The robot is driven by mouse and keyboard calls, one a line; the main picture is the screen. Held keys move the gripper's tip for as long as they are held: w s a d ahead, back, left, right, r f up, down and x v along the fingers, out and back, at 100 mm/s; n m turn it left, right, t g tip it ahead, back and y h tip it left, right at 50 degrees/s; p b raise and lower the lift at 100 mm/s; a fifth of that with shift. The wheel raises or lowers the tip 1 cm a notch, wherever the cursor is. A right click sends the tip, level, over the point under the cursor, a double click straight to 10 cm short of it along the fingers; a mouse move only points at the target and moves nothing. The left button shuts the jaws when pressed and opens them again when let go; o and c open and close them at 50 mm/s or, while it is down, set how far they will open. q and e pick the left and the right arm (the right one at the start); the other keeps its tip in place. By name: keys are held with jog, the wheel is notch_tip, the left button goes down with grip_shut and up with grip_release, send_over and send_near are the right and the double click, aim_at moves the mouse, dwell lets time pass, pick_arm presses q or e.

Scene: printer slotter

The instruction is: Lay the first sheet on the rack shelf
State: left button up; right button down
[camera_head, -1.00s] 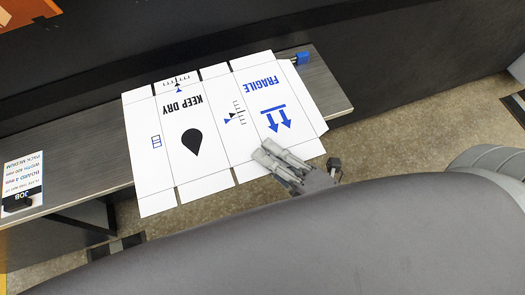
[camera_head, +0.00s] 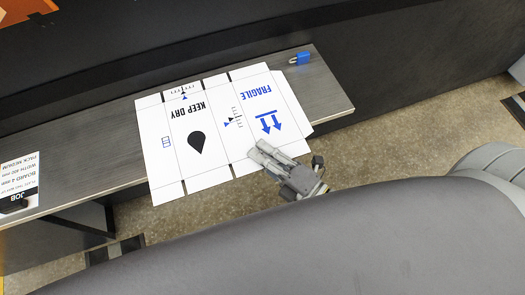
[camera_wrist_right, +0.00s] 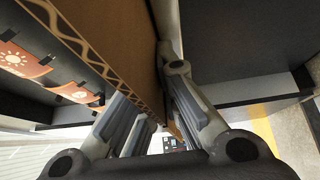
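The white printed sheet (camera_head: 217,130), a flat box blank marked KEEP DRY and FRAGILE, lies over the grey rack shelf (camera_head: 95,150) in the head view. Its near edge overhangs the shelf's front edge. I cannot tell whether it touches the shelf or hovers just above it. My right gripper (camera_head: 262,155) is at the sheet's near right edge, shut on it. In the right wrist view the sheet's brown corrugated board (camera_wrist_right: 138,60) runs between the two fingers (camera_wrist_right: 160,110). My left gripper is not in view.
A small blue object (camera_head: 300,59) sits on the shelf beyond the sheet's far right corner. A job card (camera_head: 22,172) with a dark object on it is at the shelf's left end. A dark wall stands behind.

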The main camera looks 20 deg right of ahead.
jog(key=shift+f, duration=0.15)
jog(key=c, duration=1.6)
grip_release()
jog(key=shift+c, duration=0.2)
jog(key=shift+r, duration=0.2)
jog(key=shift+s+d+f, duration=0.15)
jog(key=shift+s, duration=0.1)
jog(key=b+v, duration=0.2)
jog(key=v, duration=0.9)
jog(key=shift+s, duration=0.2)
jog(key=shift+d, duration=0.15)
